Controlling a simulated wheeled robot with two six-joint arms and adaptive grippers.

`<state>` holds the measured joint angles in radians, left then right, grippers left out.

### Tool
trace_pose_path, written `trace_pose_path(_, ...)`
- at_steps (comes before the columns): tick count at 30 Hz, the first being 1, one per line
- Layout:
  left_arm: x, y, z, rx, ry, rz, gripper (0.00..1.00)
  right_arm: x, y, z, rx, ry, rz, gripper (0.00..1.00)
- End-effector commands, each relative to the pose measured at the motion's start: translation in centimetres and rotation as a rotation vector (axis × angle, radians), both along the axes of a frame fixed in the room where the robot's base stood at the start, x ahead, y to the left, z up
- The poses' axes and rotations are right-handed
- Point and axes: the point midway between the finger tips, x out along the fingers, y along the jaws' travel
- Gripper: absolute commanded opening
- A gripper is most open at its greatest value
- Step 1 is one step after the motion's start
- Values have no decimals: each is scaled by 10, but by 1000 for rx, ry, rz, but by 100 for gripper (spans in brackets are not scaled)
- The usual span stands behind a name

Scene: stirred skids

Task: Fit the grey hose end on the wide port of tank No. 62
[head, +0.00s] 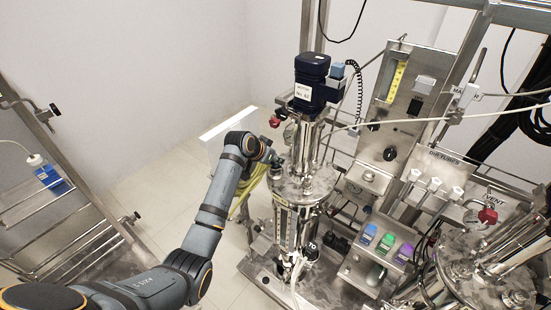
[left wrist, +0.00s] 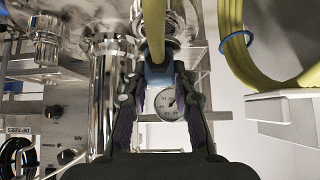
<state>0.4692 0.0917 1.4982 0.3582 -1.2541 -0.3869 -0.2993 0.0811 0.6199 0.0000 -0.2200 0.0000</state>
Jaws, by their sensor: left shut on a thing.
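The tank (head: 286,228) is a polished steel vessel in the middle of the head view, with a dark blue motor (head: 312,78) above it. My left gripper (head: 277,163) is at the tank's upper left side. In the left wrist view my left gripper (left wrist: 160,85) is shut on a blue-grey hose end (left wrist: 158,73) on a yellow hose (left wrist: 153,28). Steel fittings show behind the hose. I cannot tell which is the wide port, or whether the hose end touches it. My right gripper is not in view.
A yellow hose coil (left wrist: 235,52) with a blue tie hangs beside a white bracket (left wrist: 285,108). A round gauge (left wrist: 167,104) shows between my fingers. A control panel (head: 398,100) and a second tank (head: 485,268) stand right. A rail rack (head: 75,235) stands left; floor between is clear.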

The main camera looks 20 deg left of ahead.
Motion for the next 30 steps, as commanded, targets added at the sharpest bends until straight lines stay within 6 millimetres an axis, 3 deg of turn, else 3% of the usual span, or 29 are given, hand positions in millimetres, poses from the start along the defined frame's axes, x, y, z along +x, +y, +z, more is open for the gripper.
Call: trace_pose_path(30, 0, 0, -13, -1, 1, 0, 0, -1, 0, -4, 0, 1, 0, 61)
